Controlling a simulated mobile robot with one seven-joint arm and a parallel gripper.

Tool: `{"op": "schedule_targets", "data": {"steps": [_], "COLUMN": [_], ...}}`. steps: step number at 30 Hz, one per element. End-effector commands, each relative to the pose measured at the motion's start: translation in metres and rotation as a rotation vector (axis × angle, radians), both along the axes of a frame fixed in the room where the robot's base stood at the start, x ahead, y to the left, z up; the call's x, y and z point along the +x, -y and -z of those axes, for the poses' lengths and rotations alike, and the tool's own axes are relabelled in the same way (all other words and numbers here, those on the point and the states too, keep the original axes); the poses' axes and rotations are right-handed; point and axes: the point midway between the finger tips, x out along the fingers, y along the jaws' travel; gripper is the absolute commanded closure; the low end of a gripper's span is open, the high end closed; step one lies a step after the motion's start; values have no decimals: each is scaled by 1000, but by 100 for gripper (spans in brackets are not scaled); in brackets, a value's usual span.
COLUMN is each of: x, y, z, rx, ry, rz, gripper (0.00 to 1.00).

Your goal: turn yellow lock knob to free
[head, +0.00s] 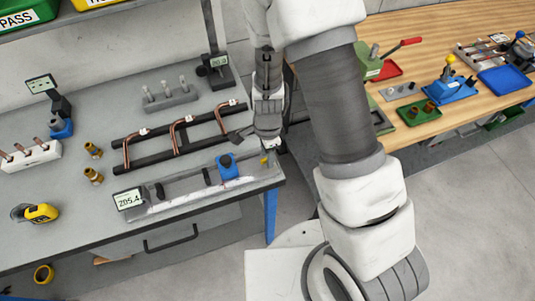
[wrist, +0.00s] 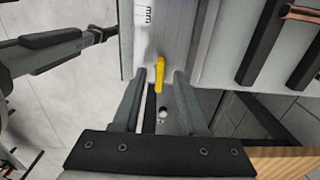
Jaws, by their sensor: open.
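The yellow lock knob (wrist: 158,74) is a small lever at the end of a grey measuring rail in the wrist view. It also shows as a small yellow spot at the right end of the rail in the head view (head: 264,160). My gripper (wrist: 161,79) is open, and the knob appears between its two fingertips with a gap on each side. Contact is not visible, and the depth between fingertips and knob is hard to tell. In the head view my gripper (head: 268,138) is over the right end of the rail, partly hidden by its own body.
The rail (head: 195,190) carries a blue block (head: 228,167) and a display reading 205.4 (head: 129,199). Behind it, a black rack (head: 180,138) holds bent copper tubes. A wooden bench (head: 455,85) with tools stands to the right. The grey table's right edge is close to the knob.

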Motion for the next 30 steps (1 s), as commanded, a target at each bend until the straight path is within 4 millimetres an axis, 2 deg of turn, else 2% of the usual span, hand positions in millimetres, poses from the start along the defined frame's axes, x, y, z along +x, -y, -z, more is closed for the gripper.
{"op": "schedule_targets", "data": {"steps": [8,15,30], "x": [0,0,0], "y": [0,0,0], "z": [1,1,1], "rx": [0,0,0], "ry": [1,0,1], "rz": [0,0,-29], "gripper": [59,100,100]}}
